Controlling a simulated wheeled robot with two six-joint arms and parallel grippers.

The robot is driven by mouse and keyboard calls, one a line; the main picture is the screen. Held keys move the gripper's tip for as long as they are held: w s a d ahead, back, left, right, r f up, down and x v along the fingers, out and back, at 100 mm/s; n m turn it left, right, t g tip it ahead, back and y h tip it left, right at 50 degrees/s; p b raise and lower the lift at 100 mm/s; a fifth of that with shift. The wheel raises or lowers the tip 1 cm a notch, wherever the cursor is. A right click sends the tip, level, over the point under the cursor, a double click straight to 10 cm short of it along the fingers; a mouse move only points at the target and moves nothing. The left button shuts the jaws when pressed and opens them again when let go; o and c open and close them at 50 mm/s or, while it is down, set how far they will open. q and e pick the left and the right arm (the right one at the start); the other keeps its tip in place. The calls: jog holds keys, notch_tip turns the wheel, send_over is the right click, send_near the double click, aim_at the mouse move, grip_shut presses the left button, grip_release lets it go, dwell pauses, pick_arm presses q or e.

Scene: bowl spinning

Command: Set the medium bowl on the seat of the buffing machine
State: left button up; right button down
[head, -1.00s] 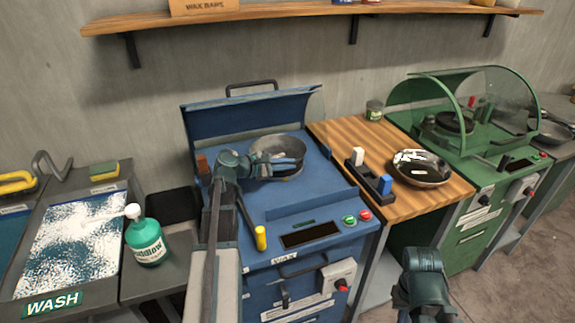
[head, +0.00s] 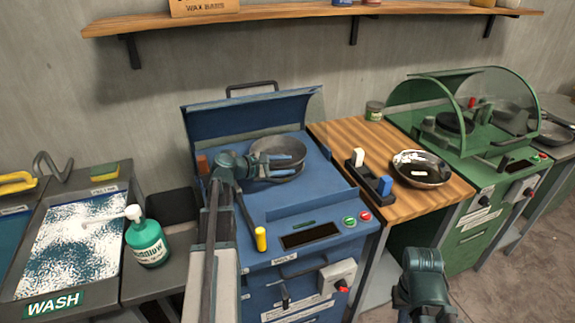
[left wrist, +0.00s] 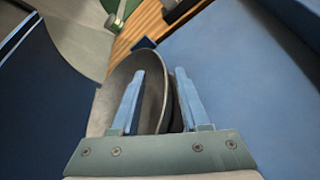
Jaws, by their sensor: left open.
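A grey metal bowl (head: 264,148), which I take for the medium bowl, sits on the blue machine (head: 310,205). My left gripper (head: 288,164) is open at the bowl's right side. In the left wrist view, its blue fingers (left wrist: 158,95) straddle the bowl's wall (left wrist: 118,85), one inside and one outside; I cannot tell whether they touch it. What lies under the bowl is hidden. The green machine (head: 482,165) has a raised clear hood and a dark round seat (head: 455,123); I cannot read which machine is the buffing one. My right gripper's fingers are not visible.
A patterned bowl (head: 421,170) and a small rack (head: 370,175) with white and blue blocks stand on the wooden table (head: 340,138) between the machines. A yellow-knobbed lever (head: 260,238) is near my left arm. A green bottle (head: 147,243) stands by the wash tray (head: 25,290).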

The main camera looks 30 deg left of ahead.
pick_arm(q)
jog(key=p+v, duration=0.4)
jog(key=v, duration=0.9)
jog(key=shift+d, duration=0.1)
